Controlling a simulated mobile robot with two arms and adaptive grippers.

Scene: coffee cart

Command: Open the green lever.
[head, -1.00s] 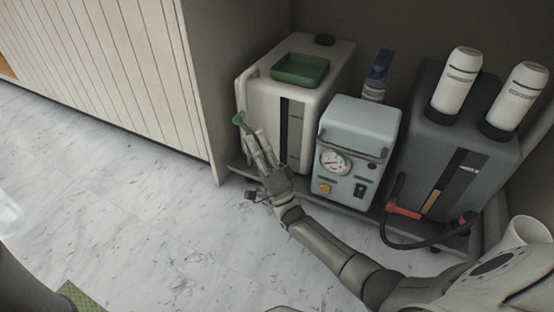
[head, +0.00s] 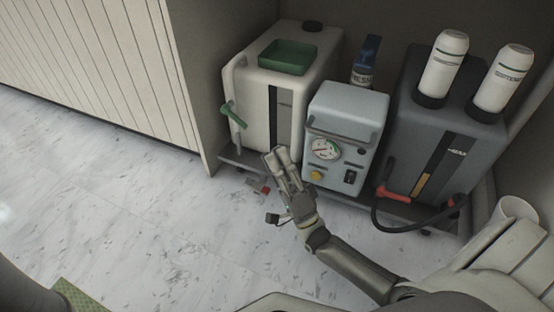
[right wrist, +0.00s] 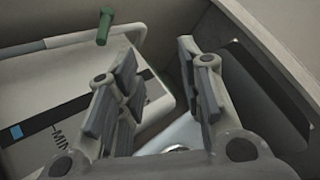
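The green lever (head: 232,116) is on the front left of the white tank (head: 262,100) and tilts down to the right. It also shows at the top of the right wrist view (right wrist: 105,26), beyond the fingers. My right gripper (head: 277,158) is in front of the tank's lower right part, to the right of and below the lever, apart from it. In the right wrist view its fingers (right wrist: 158,75) are spread with nothing between them, so it is open and empty. My left gripper is not in view.
A grey-blue unit with a gauge (head: 345,135) stands right of the tank. A dark tank (head: 440,120) with a black hose (head: 400,227) is further right. A small red part (head: 262,188) sits low near the shelf edge. The marble floor (head: 150,220) in front is clear.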

